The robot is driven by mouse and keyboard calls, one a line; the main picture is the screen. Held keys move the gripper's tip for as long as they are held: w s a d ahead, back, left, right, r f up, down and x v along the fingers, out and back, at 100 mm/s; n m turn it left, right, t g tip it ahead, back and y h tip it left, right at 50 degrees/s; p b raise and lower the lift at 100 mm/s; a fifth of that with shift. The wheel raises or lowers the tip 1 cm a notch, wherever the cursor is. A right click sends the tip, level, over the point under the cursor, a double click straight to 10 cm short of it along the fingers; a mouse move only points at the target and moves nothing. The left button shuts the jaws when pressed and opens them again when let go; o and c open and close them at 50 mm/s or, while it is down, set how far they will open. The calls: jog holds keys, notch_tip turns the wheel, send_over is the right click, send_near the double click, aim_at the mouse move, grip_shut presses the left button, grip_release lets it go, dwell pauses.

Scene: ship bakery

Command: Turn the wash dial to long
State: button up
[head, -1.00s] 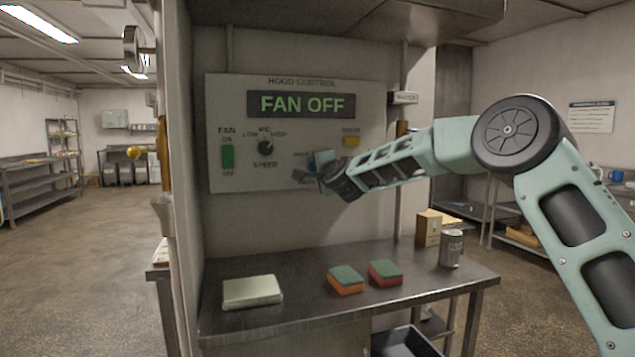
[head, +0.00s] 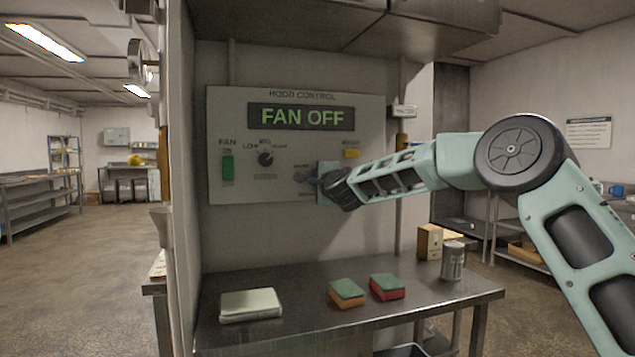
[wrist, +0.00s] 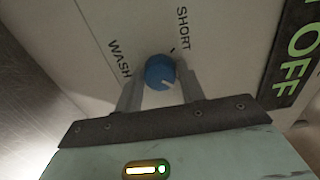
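The blue wash dial (wrist: 160,71) is on the pale hood control panel (wrist: 95,40); the panel also shows in the head view (head: 225,105). The words WASH and SHORT are printed near the dial; no "long" label is readable. A pale mark on the dial face points to the lower right in the wrist view. My gripper (wrist: 162,88) has one finger on each side of the dial, with what looks like a narrow gap on each side. Whether a finger touches it is unclear. In the head view my gripper (head: 322,184) hides the dial.
The panel also has a FAN OFF display (head: 301,116), a green fan switch (head: 228,167), a black speed knob (head: 265,158) and a yellow button (head: 351,153). Below, a steel table (head: 290,322) holds two sponges, a pale box, a can and a carton.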

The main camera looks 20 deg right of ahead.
jog(key=o, duration=0.3)
jog(key=s+b, duration=0.4)
jog(key=s, duration=1.3)
jog(key=shift+s+d, duration=0.2)
jog(key=shift+d, duration=0.05)
